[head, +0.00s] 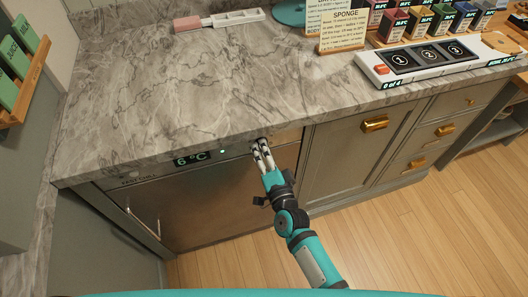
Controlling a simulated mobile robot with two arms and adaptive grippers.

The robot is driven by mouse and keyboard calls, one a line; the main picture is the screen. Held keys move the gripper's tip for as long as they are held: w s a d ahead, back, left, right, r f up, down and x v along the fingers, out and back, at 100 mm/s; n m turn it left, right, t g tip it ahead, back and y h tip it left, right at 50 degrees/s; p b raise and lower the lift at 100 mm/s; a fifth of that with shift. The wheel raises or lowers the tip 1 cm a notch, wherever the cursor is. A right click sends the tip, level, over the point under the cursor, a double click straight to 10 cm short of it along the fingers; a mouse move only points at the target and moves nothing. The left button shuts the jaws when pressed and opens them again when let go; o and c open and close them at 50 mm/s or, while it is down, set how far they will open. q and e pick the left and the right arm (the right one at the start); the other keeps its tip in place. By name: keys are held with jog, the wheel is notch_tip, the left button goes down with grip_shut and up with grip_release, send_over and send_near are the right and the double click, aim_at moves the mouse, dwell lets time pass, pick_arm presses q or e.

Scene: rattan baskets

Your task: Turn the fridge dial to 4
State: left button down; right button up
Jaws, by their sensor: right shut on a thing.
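The fridge (215,205) is a brown-fronted unit under the marble counter, with a handle (129,214) at its left. Its display (191,159) reads 6 °C in green digits, with a small green light (222,152) to its right. My right gripper (261,146) is at the fridge's upper right, just below the counter edge, its fingers shut on the dial. The fingers hide most of the dial, so its marks cannot be read. My left gripper is out of view.
The marble counter (165,80) overhangs the fridge closely above my right gripper. A cabinet with a brass handle (374,124) is to the right. A numbered panel (428,60), a sponge card (343,32) and small coloured boxes stand on the counter. The wooden floor (400,235) in front is clear.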

jog(key=m+b, duration=0.1)
jog(key=m, duration=0.3)
jog(key=shift+m, duration=0.3)
dwell(0.3)
jog(key=o, duration=1.2)
jog(key=shift+c, duration=0.2)
jog(key=v, duration=1.2)
